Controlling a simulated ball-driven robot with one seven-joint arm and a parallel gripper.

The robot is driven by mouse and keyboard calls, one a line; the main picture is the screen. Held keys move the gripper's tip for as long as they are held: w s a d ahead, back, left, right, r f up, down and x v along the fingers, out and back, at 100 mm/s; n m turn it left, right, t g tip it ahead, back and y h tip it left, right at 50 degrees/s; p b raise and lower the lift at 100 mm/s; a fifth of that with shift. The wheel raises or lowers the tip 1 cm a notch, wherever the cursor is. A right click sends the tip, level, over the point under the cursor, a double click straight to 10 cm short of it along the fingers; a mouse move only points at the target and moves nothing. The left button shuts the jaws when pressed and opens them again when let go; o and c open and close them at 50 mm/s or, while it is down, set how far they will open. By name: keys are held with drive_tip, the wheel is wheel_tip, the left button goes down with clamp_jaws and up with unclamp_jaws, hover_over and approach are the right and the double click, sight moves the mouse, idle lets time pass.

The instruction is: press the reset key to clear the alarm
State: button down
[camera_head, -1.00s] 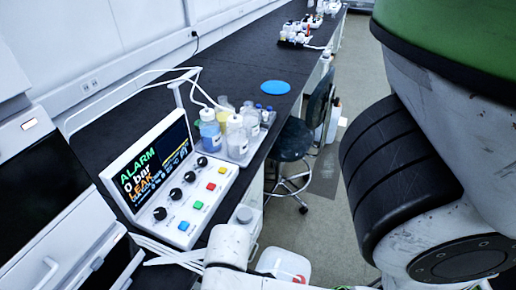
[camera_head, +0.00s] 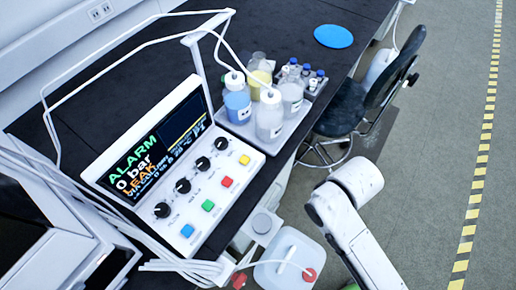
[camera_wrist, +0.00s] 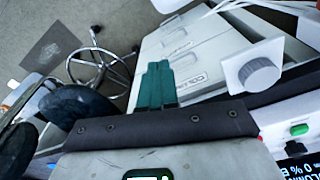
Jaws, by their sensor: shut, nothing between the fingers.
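The control panel (camera_head: 170,165) stands on the black bench, its tilted screen (camera_head: 150,150) reading ALARM, 0 bar, LEAK. Its lower strip carries several black knobs and a row of coloured keys: blue (camera_head: 186,231), green (camera_head: 208,205), red (camera_head: 226,182) and yellow (camera_head: 244,159). The key labels are too small to read, so I cannot tell which is reset. My gripper (camera_wrist: 157,85) shows in the wrist view with its green fingers shut and empty, apart from the panel. A green key (camera_wrist: 299,129) and part of the screen show at that view's right edge. The head view does not show my fingers.
A tray of bottles (camera_head: 285,130) stands behind the panel. A white tube frame (camera_head: 130,45) arches over the bench. A grey round knob (camera_head: 262,223) and a white canister (camera_head: 288,258) are at the bench front.

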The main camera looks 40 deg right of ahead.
wheel_tip(320, 180, up, 13)
drive_tip(key=n+t+y+p, duration=0.2)
drive_tip(key=t+y+p, duration=0.2)
drive_tip(key=y+p, duration=0.5)
hover_over(248, 159)
drive_tip(key=h, duration=0.1)
wheel_tip(248, 159, down, 6)
drive_tip(key=b, duration=0.6)
drive_tip(key=shift+f, duration=0.2)
drive_tip(key=shift+f+b, duration=0.8)
drive_tip(key=shift+f, duration=0.4)
drive_tip(key=shift+f, duration=0.1)
drive_tip(key=shift+f, duration=0.3)
